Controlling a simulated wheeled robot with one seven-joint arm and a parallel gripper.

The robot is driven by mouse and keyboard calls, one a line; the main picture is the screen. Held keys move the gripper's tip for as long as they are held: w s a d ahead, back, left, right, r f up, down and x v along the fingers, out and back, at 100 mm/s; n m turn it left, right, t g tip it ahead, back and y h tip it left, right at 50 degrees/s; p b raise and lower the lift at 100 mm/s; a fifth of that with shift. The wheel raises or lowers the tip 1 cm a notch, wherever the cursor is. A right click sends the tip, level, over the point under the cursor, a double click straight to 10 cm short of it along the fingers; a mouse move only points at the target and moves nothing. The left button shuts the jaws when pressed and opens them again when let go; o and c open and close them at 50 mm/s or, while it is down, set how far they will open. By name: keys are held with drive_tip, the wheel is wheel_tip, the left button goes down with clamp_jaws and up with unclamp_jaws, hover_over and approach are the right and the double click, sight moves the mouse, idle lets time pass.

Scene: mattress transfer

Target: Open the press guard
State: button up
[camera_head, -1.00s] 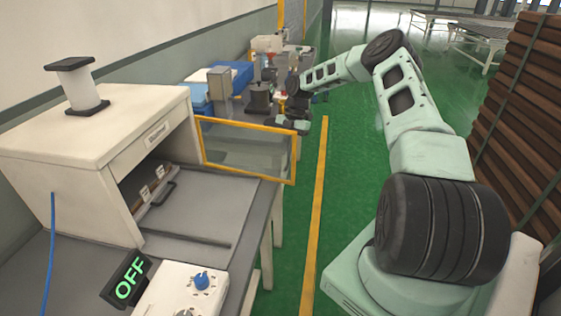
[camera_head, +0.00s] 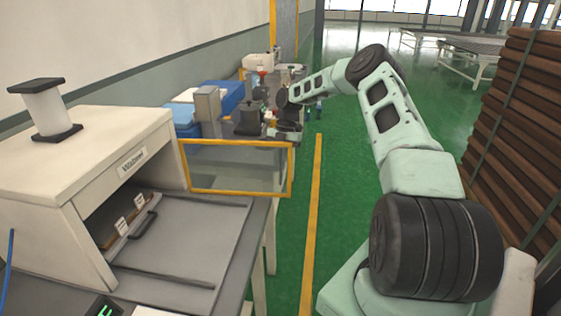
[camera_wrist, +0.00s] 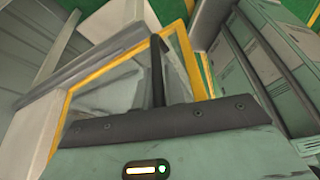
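The press guard (camera_head: 236,167) is a clear panel in a yellow frame. In the head view it stands swung out from the right front edge of the white press housing (camera_head: 60,155), and the press front is uncovered. My gripper (camera_head: 287,133) is at the guard's far side, near its upper right corner; contact is unclear there. In the wrist view, the fingers of my gripper (camera_wrist: 157,70) show as one dark bar in the middle of the palm, in front of the guard's yellow frame (camera_wrist: 108,54). They look closed together, with nothing visible between them.
A grey bed (camera_head: 190,235) with a black handle (camera_head: 144,224) extends from the press opening. A white spool (camera_head: 47,110) stands on top. Behind the guard is a cluttered bench with a blue box (camera_head: 230,98). Stacked brown boards (camera_head: 510,120) stand right; the green floor between is clear.

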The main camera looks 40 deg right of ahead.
drive_tip(key=o, duration=0.3)
drive_tip(key=shift+o, duration=0.2)
drive_tip(key=b+v, duration=0.3)
drive_tip(key=v, duration=1.4)
drive_tip(key=shift+r, duration=0.15)
